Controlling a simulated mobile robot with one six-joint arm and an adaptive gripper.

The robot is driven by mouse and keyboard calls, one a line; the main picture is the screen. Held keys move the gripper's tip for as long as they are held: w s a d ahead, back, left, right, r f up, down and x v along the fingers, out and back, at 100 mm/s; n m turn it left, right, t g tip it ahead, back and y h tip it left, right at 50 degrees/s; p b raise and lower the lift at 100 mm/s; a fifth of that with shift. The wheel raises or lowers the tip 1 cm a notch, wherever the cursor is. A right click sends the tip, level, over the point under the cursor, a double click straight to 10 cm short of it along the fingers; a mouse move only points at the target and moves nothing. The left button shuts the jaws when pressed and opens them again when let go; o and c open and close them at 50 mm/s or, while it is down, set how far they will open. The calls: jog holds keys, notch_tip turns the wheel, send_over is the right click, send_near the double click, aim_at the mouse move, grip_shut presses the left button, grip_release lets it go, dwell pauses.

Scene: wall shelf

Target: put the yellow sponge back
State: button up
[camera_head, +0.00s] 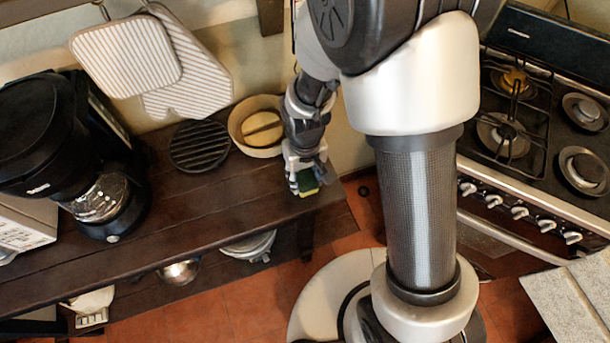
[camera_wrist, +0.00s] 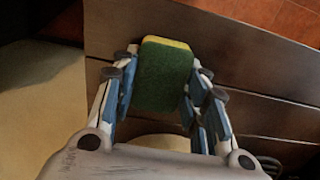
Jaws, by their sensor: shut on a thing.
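The yellow sponge (camera_wrist: 165,75) has a green face toward the wrist camera and a thin yellow edge at its far end. My gripper (camera_wrist: 162,80) is shut on it, with a blue-padded finger on each side. In the head view my gripper (camera_head: 305,175) is over the right end of the dark wooden shelf (camera_head: 225,215), and the sponge (camera_head: 307,183) shows small below the fingers. I cannot tell whether the sponge touches the wood. A round tan bowl (camera_head: 236,125) with a yellowish thing (camera_head: 262,128) in it stands just behind and left of my gripper.
A black slatted round trivet (camera_head: 199,146) lies left of the bowl. A black coffee maker (camera_head: 75,150) stands at the left. Striped potholders (camera_head: 128,58) hang on the wall. The shelf front between coffee maker and gripper is clear. A stove (camera_head: 540,120) is at the right.

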jog(key=o, duration=1)
jog(key=shift+f, duration=0.15)
notch_tip(320, 180, up, 13)
jog(key=p, duration=0.4)
jog(key=shift+f, duration=0.2)
notch_tip(320, 180, up, 10)
jog(key=m+t, duration=0.1)
jog(key=t, duration=0.1)
send_over(305, 178)
jog(key=s+d, duration=0.3)
jog(key=d, duration=0.2)
jog(key=s+d+r+m+t, duration=0.2)
jog(key=s+d+r, duration=0.4)
jog(key=s+r, duration=0.2)
jog(key=shift+s+r+t, duration=0.3)
jog(key=shift+s+r, duration=0.1)
jog(key=shift+s, duration=0.85)
